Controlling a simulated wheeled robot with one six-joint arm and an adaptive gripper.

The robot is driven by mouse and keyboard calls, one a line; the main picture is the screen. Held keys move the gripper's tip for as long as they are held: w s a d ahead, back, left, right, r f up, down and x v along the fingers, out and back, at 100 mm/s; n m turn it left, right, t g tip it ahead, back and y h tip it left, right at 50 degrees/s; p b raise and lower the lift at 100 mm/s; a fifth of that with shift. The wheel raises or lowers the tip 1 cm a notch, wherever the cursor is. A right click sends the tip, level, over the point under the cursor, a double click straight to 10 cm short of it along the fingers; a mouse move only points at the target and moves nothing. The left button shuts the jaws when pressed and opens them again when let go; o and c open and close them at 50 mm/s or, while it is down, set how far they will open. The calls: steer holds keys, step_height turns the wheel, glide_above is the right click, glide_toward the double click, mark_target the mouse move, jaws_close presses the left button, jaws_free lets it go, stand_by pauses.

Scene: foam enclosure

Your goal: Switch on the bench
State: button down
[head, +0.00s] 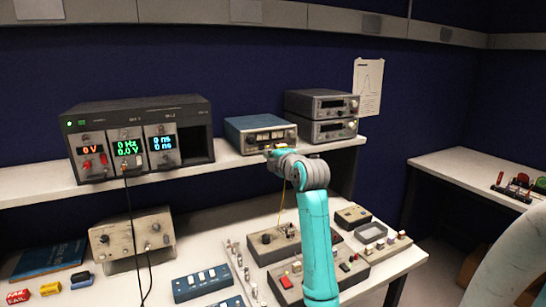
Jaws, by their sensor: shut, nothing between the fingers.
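The bench (215,238) carries a raised shelf (225,165) with instruments. On the shelf, a dark rack unit (185,112) has three lit displays: orange "0 V", green "0 Hz" and "0.0 V", and blue "0 ns". A small green light shows at its upper left. A blue instrument (250,125) stands right of it. My gripper (272,154) is at the end of the grey wrist, in front of the blue instrument's lower edge. It is shut and empty, small and partly hidden by my arm. I cannot tell whether it touches the instrument.
Two stacked grey instruments (325,104) stand right of the blue one. Below, the bench holds a beige unit (133,237), a blue switch box (201,283) and several control boxes. Black cables hang in front of the shelf. A side table (455,178) is at right.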

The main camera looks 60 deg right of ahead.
steer(key=f+v, duration=0.1)
steer(key=v, duration=0.9)
steer(key=shift+s+r, duration=0.2)
steer(key=shift+a, duration=0.15)
